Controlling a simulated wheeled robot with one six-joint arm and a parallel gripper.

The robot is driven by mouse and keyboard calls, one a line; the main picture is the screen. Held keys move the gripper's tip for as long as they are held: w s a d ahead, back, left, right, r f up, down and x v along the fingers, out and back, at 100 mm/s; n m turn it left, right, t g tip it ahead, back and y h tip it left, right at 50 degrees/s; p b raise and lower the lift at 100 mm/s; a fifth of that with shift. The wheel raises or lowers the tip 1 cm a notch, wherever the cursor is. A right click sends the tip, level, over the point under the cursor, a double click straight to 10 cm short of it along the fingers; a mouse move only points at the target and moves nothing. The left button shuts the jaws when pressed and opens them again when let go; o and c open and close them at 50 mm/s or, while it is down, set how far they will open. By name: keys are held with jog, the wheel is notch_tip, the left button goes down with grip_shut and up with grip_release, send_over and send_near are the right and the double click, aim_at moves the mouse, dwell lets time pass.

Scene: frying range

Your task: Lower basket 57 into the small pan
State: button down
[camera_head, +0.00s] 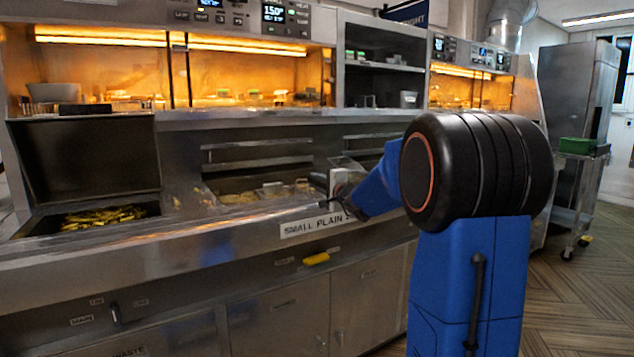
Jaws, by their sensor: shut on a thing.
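My gripper (343,203) is at the front edge of the fryer counter, just above the label "SMALL PLAIN". It is small and dark in the view and partly hidden by my blue arm. It is shut on what looks like the handle of a basket (348,163), a grey mesh shape tilted behind it; no number can be read. The small pan (228,184) is the open well behind the label, with pale pieces of food in or over it. I cannot tell how deep the basket sits, as the arm and gripper cover part of it.
A well with yellow fried food (103,218) is at the left under a raised dark lid (85,158). Lit warming shelves (245,75) run above the counter. A yellow handle (316,259) is on the counter front. A cart with a green box (577,146) stands at the right.

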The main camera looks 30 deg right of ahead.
jog(key=c, duration=1.5)
grip_release()
jog(key=shift+c, duration=0.2)
